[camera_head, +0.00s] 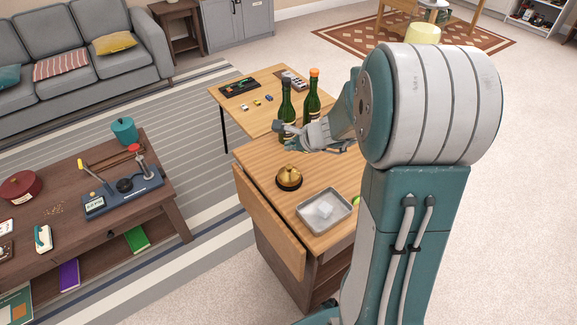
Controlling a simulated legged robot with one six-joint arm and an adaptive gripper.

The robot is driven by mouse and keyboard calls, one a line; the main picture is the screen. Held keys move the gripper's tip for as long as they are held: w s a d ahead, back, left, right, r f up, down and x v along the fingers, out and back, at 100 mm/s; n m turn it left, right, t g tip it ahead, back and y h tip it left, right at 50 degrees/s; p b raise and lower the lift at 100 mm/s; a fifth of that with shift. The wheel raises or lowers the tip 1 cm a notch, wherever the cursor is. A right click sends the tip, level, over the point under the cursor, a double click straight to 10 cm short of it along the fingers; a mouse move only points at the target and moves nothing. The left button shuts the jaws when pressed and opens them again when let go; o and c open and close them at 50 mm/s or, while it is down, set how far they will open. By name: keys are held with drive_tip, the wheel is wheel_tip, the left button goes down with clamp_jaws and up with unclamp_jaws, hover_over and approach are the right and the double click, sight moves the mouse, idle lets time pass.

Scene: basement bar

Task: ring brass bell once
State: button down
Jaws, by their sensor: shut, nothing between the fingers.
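The brass bell (289,177) sits on a dark base on the wooden bar cabinet top, near its left edge. It is dome-shaped with a small knob on top. My gripper (278,128) is shut and empty. In the picture it shows above the bell, apart from it, in front of the green bottles. My arm comes in from the right and hides part of the cabinet top.
Two green bottles (312,98) stand behind my gripper. A metal tray (337,225) with a pale block lies right of and nearer than the bell. A low table (233,112) adjoins at the back. A brown coffee table (168,205) stands left, across a gap.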

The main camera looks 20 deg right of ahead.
sight(291, 166)
drive_tip(key=shift+d+f, duration=0.1)
drive_tip(key=shift+f, duration=2.45)
drive_tip(key=shift+f, duration=0.3)
drive_tip(key=shift+f, duration=0.45)
drive_tip(key=shift+r, duration=0.9)
drive_tip(key=shift+r, duration=2.5)
drive_tip(key=shift+s, duration=0.1)
